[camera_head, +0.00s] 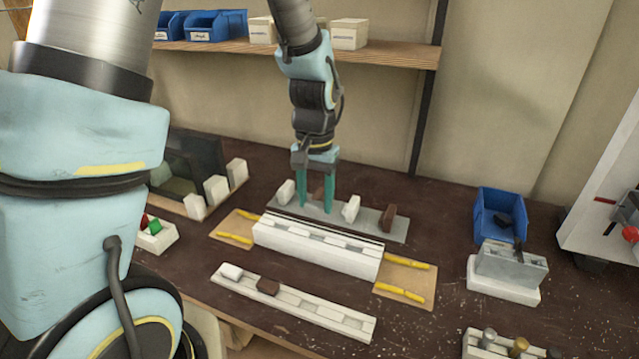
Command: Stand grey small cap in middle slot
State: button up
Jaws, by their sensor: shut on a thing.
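My gripper (316,205) points down at the grey strip (372,226) behind the white block. Its teal fingers are closed about a small brown piece (318,194), which they partly hide. Two pale, off-white caps stand on the same strip, one left of the fingers (286,191) and one right of them (351,208). A brown cap (389,217) stands near the strip's right end. No clearly grey cap can be made out. The long white slotted block (318,255) lies in front of the strip. Its slots run along the top and are hard to tell apart.
A low white rail (330,315) in front holds a pale piece (231,272) and a brown piece (268,286). Yellow clamps (402,262) flank the block. A blue bin (499,214) and a grey fixture (510,265) stand at right. The shelf (380,52) is behind.

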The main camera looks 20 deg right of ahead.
jog(key=shift+w+d+f, duration=0.1)
jog(key=shift+w, duration=0.15)
jog(key=shift+f+b, duration=2.55)
jog(key=shift+f, duration=0.55)
jog(key=shift+f, duration=0.1)
jog(key=shift+f, duration=0.55)
jog(key=o, duration=1.4)
jog(key=shift+c, duration=0.2)
jog(key=shift+r, duration=0.1)
jog(key=shift+r+p, duration=3.15)
jog(key=shift+r, duration=0.9)
